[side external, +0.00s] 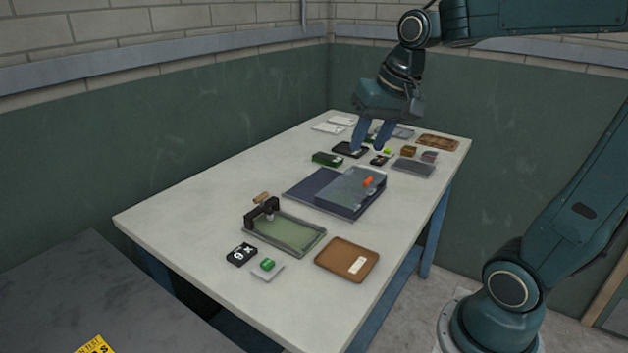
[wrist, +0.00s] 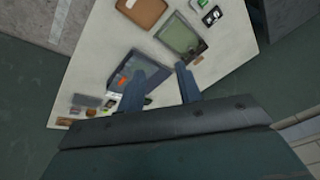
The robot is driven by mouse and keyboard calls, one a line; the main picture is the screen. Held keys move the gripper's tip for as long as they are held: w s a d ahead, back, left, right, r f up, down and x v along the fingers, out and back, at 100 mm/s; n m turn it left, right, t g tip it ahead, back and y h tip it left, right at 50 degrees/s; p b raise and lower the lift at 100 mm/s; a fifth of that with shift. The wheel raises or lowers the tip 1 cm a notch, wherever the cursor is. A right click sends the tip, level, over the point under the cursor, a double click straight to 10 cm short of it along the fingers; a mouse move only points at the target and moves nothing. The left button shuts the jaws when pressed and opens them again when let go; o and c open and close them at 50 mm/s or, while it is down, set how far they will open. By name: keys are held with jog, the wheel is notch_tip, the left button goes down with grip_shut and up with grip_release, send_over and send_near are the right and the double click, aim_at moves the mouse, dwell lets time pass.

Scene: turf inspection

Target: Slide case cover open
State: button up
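A dark blue case (side external: 371,201) sits near the middle of the table, with a grey, see-through-looking cover (side external: 345,187) on top. An orange tab (side external: 368,182) stands on the cover. A flat dark blue panel (side external: 305,187) lies against the case's left side; I cannot tell whether it is part of the case. The case also shows in the wrist view (wrist: 143,67), partly hidden by a finger, with the orange tab (wrist: 122,83) visible. My gripper (side external: 367,149) is above the table's far part, beyond the case. In the wrist view its fingers (wrist: 163,68) are apart and empty.
Several small items, including a green block (side external: 327,159) and a brown tray (side external: 437,141), lie on the far part of the table. Nearer are a green-bottomed tray (side external: 297,235), a black block (side external: 241,254) and a brown board (side external: 340,256). The table's left side is clear.

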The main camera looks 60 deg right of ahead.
jog(key=w+d+f+m+g, duration=0.15)
jog(key=w+d+m, duration=0.4)
jog(key=d, duration=0.55)
jog(key=m, duration=0.6)
send_over(368, 179)
jog(key=s, duration=0.3)
jog(key=s+x, duration=0.2)
jog(key=x, duration=0.5)
jog(key=shift+a+f+n+g+y, duration=0.2)
jog(key=shift+n+g+y, duration=0.05)
jog(key=shift+y, duration=0.05)
jog(key=shift+f, duration=0.2)
jog(key=w+f, duration=0.1)
jog(key=f, duration=0.7)
jog(key=w+f, duration=0.1)
jog(key=f, duration=0.4)
jog(key=shift+w+f, duration=0.1)
jog(key=shift+w, duration=0.3)
grip_shut()
